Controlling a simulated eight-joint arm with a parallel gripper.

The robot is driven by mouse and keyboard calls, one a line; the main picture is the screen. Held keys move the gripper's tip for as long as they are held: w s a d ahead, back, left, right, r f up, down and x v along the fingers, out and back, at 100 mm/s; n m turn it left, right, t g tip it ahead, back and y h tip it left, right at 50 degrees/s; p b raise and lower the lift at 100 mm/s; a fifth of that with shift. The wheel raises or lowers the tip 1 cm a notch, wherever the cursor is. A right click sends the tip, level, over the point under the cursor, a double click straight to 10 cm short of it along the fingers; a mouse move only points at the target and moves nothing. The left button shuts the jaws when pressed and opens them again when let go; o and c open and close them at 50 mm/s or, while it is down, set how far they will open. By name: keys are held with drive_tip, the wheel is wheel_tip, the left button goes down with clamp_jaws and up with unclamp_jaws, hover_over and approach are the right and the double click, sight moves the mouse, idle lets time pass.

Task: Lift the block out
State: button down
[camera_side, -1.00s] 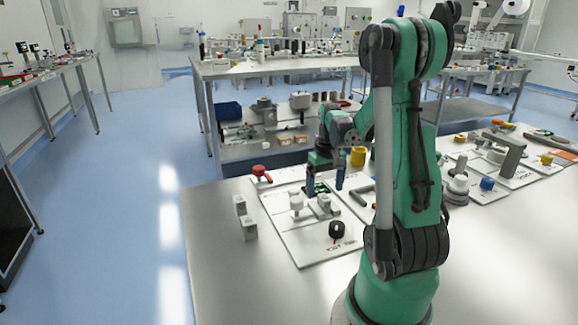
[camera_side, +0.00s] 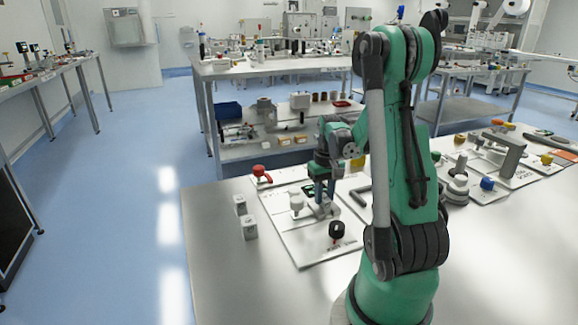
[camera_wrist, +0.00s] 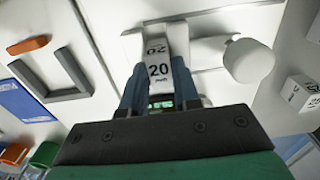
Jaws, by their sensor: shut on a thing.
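The block (camera_wrist: 160,69) is white and marked "20" in the wrist view. My gripper (camera_wrist: 161,86) has its two blue-grey fingers on either side of the block and is shut on it. The block is at a pale grey fixture on a white board (camera_wrist: 106,55); how deep it sits in it I cannot tell. In the side view my gripper (camera_side: 323,197) points down over this board, and the block's pale body (camera_side: 324,210) shows only in small part at the fingertips. A small green part shows between the fingers behind the block.
A white round knob (camera_wrist: 249,61) stands close right of the block. A grey U-shaped handle (camera_wrist: 50,76) is on the neighbouring board.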

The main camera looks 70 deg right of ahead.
drive_tip(key=shift+r, duration=3)
